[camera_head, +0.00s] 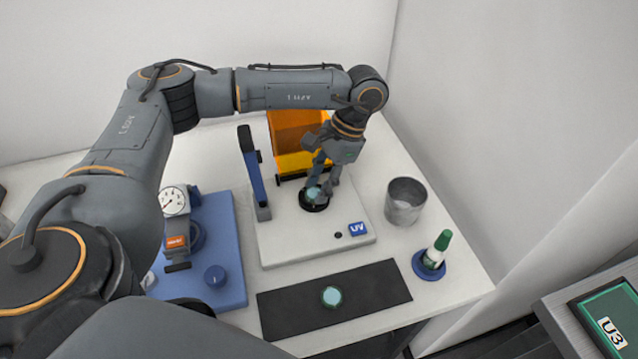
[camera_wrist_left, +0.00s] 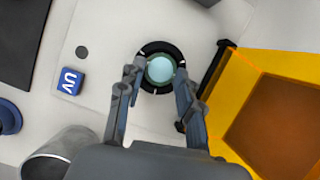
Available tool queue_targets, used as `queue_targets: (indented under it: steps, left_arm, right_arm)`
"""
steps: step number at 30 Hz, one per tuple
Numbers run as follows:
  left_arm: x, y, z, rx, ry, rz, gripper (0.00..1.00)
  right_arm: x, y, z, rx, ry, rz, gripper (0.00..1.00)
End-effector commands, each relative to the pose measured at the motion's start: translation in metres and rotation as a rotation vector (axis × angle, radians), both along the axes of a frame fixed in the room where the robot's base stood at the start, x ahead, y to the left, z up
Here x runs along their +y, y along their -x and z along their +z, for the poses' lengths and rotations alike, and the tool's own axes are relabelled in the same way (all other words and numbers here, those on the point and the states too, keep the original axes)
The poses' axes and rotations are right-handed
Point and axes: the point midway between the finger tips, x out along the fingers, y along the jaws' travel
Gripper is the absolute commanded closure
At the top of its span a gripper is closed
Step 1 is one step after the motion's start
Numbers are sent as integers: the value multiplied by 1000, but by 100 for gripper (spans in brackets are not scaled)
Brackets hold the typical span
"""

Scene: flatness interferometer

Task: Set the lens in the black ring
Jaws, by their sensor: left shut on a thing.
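My left gripper (camera_head: 320,188) is shut on a round pale-teal lens (camera_head: 313,193). It holds the lens at the black ring (camera_head: 314,208) on the white base plate. In the left wrist view the lens (camera_wrist_left: 160,69) sits between the fingertips of the gripper (camera_wrist_left: 157,78), and it appears within the outline of the black ring (camera_wrist_left: 152,47). I cannot tell whether it rests in the ring or is just above it. A second teal lens (camera_head: 331,296) lies on the black mat (camera_head: 380,285) at the front. My right gripper is not in view.
An orange box (camera_head: 292,128) stands behind the ring, and a blue-black upright post (camera_head: 254,175) stands left of it. A blue UV block (camera_head: 358,229), a metal cup (camera_head: 404,203), a green-capped bottle (camera_head: 436,250) and a blue gauge stand (camera_head: 228,260) surround the area.

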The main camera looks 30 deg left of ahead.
Motion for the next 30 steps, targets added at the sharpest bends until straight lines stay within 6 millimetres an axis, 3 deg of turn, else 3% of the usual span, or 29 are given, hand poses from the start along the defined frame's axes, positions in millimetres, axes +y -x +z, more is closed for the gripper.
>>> queue_targets:
  steps: [1, 8, 9, 13, 30]
  left_arm:
    - [-1, 5, -12, 17, 0, -4, 93]
    - [-2, 5, -13, 16, 1, -5, 93]
    - [-2, 5, -13, 16, 2, -6, 63]
    - [-2, 5, -13, 16, 1, -5, 38]
    - [-1, 3, -9, 9, 1, -2, 38]
  right_arm:
    - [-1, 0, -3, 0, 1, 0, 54]
    - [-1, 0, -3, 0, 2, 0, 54]
    - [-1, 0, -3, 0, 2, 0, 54]
    - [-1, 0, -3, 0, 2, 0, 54]
    - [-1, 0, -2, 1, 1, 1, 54]
